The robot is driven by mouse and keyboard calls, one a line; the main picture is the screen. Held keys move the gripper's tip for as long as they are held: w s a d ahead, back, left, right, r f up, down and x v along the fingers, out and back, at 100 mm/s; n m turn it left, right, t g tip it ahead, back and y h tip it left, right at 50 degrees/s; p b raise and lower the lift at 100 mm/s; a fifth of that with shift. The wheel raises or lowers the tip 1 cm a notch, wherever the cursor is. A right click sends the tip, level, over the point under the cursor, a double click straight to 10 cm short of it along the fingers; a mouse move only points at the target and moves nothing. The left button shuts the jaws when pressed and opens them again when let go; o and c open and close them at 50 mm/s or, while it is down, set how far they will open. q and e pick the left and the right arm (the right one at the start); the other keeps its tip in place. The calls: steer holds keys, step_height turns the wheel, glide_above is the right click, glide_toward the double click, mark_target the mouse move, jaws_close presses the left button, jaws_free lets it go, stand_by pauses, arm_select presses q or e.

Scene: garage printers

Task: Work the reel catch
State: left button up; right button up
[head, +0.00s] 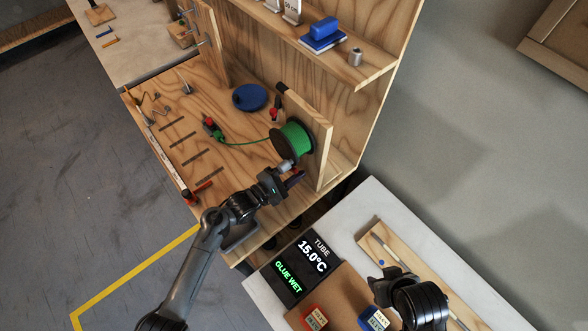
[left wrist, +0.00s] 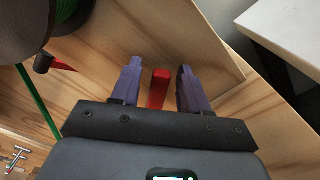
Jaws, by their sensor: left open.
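The reel (head: 293,138), wound with green line, is mounted on an upright wooden panel (head: 308,120) on the workbench. Its dark flange and green winding (left wrist: 68,10) show at the top left of the left wrist view. A red lever-like piece (left wrist: 159,88), which looks like the catch, stands between the fingers of my left gripper (left wrist: 158,80), with a gap visible on each side. In the head view my left gripper (head: 291,176) is open just below the reel. My right gripper (head: 388,283) shows only partly at the lower right, its jaws unclear.
A shelf (head: 330,50) overhangs behind. A display panel (head: 302,267) reads "GLUE WET" on the white table at the right. Open floor lies to the left.

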arm_select(q)
jaws_close()
stand_by(0.3)
steer(key=shift+d+f, duration=0.1)
steer(key=m, duration=0.2)
steer(key=shift+s+d+f+m, duration=0.1)
steer(key=shift+s+f+m, duration=0.05)
steer(key=shift+f+m, duration=0.55)
steer(key=shift+m, duration=0.5)
steer(key=shift+f+m, duration=0.25)
steer(key=shift+m, duration=0.55)
